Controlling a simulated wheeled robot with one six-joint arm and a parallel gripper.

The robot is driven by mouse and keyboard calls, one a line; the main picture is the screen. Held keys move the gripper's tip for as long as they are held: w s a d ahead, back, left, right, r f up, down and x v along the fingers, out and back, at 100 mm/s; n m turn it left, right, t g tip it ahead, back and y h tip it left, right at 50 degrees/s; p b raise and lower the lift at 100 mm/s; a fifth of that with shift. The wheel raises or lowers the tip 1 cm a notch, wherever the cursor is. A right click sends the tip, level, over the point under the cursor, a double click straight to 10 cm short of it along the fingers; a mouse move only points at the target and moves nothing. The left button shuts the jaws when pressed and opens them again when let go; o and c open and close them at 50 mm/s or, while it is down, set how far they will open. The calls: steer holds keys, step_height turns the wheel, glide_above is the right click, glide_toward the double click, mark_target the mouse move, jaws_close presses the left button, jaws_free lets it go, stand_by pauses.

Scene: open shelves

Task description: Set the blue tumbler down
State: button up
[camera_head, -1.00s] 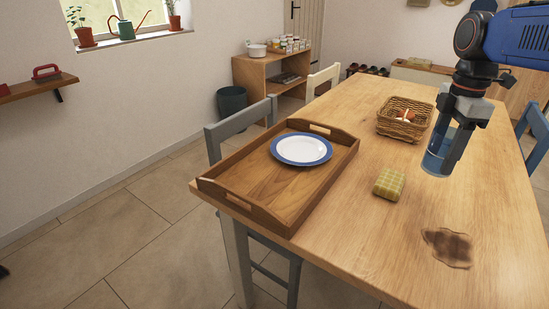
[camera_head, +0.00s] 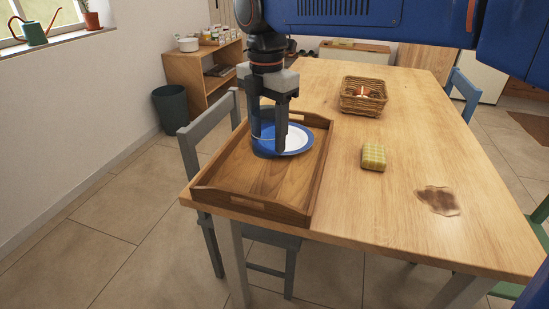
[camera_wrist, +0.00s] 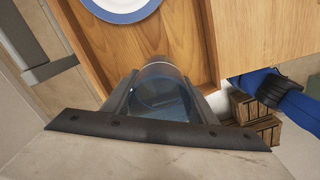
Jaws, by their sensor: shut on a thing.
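My gripper (camera_head: 267,140) is shut on the blue tumbler (camera_head: 264,143), a clear blue glass held upright between its fingers. In the head view the tumbler is over the wooden tray (camera_head: 262,205), overlapping the left part of the white plate with a blue rim (camera_head: 298,139). In the wrist view the tumbler (camera_wrist: 161,92) is between the fingers, with the tray's bare wood beyond it and the plate (camera_wrist: 122,5) at the top edge. I cannot tell whether its base touches the tray.
On the table (camera_head: 350,215), a wicker basket (camera_head: 363,96) stands behind and a yellow-green checked cloth block (camera_head: 373,157) lies right of the tray. A grey chair (camera_head: 196,135) stands against the left side. The tray's front half is bare.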

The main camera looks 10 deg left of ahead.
mark_target(257, 127)
steer(key=shift+s+a+n, duration=0.4)
steer(key=shift+s+a, duration=0.4)
steer(key=shift+s+a+f, duration=0.1)
steer(key=shift+f, duration=4.85)
steer(key=shift+f, duration=0.15)
steer(key=o, duration=1.2)
step_height(257, 127, up, 12)
steer(key=shift+r, duration=0.15)
